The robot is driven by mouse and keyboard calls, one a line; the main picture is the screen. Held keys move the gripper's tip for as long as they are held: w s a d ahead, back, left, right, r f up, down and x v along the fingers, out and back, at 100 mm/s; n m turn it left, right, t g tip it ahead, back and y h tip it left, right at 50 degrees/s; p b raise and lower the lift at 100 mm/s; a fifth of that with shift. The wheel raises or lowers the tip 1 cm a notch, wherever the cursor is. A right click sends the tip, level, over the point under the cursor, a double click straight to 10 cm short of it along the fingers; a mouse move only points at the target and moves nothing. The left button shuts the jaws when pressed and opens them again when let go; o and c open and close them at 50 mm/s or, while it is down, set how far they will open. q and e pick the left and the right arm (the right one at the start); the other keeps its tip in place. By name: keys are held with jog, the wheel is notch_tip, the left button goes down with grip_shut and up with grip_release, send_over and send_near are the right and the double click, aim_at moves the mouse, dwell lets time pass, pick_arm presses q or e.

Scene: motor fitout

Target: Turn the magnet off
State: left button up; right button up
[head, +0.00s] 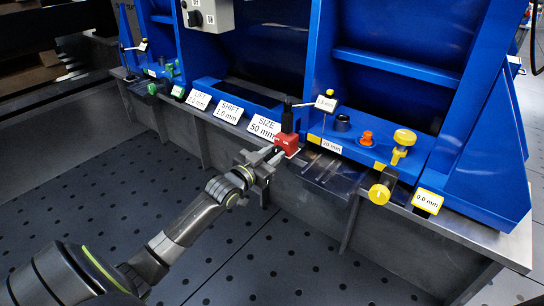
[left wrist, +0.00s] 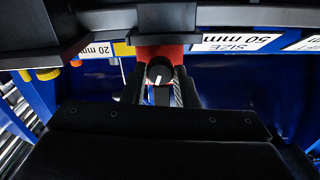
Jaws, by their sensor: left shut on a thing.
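The red magnet base (head: 287,143) sits on the ledge of the blue frame, beside the SIZE 50 mm label, with a black post rising from it. In the left wrist view the red base (left wrist: 180,52) is at the top middle, partly hidden by my gripper. A round black knob (left wrist: 159,74) with a white mark faces the wrist camera. My left gripper (head: 274,157) reaches the front of the base and is shut on the knob; its fingers (left wrist: 158,90) stand on either side of it. My right gripper is not in view.
A small gauge tag (head: 326,103) stands beside the post. The LIFT (head: 199,99), SHIFT (head: 228,111) and SIZE (head: 263,127) labels line the ledge at left. A yellow knob (head: 379,194) and an orange plug (head: 366,138) are at right. The dark perforated floor in front is clear.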

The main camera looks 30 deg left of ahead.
pick_arm(q)
jog(key=shift+f+m, duration=0.1)
jog(key=shift+m, duration=1.1)
jog(key=shift+m+b, duration=0.45)
jog(key=shift+m, duration=0.55)
jog(key=o, duration=1)
